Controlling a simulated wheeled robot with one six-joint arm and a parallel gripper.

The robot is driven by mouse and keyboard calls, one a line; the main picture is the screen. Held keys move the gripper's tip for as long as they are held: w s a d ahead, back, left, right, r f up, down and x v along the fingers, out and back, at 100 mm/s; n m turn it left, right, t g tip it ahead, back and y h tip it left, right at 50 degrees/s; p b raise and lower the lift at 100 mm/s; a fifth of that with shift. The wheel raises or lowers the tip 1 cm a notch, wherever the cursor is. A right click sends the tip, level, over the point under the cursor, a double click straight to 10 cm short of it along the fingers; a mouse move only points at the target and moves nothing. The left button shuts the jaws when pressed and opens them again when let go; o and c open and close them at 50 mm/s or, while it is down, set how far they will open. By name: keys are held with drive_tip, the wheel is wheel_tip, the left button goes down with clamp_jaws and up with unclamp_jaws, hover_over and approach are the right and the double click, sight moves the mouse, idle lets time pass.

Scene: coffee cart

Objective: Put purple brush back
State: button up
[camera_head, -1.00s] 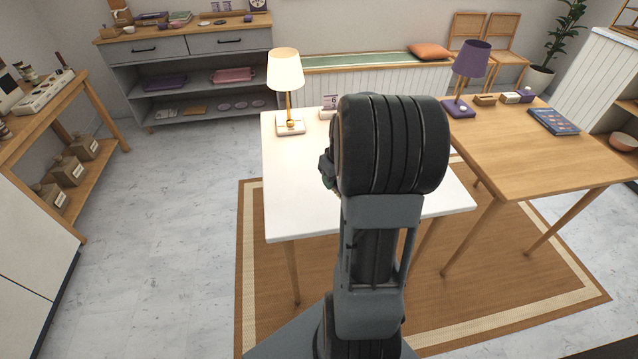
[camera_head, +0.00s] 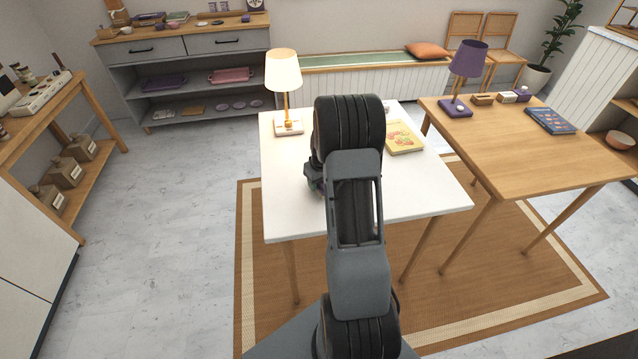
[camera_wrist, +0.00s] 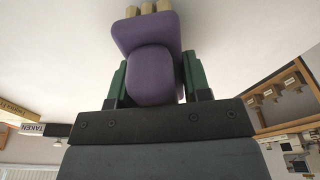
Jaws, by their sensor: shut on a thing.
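The purple brush (camera_wrist: 148,32), with pale tufts at its far end, is between the two green fingers of my gripper (camera_wrist: 157,80) in the wrist view. The fingers are shut on its purple body from both sides. In the head view my arm hides the brush and most of my gripper; only a small dark part shows at the arm's left side, over the white table (camera_head: 285,205). I cannot tell the brush's height above the table.
The white table carries a lit lamp (camera_head: 284,75) and a yellow book (camera_head: 403,137). A wooden table (camera_head: 500,160) with a purple lamp (camera_head: 468,60) stands right. A grey shelf unit (camera_head: 190,68) is at the back left. A counter with a pale slotted holder (camera_head: 40,95) is far left.

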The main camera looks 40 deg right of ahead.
drive_tip(key=shift+f, duration=0.45)
drive_tip(key=shift+f, duration=0.15)
drive_tip(key=o, duration=0.9)
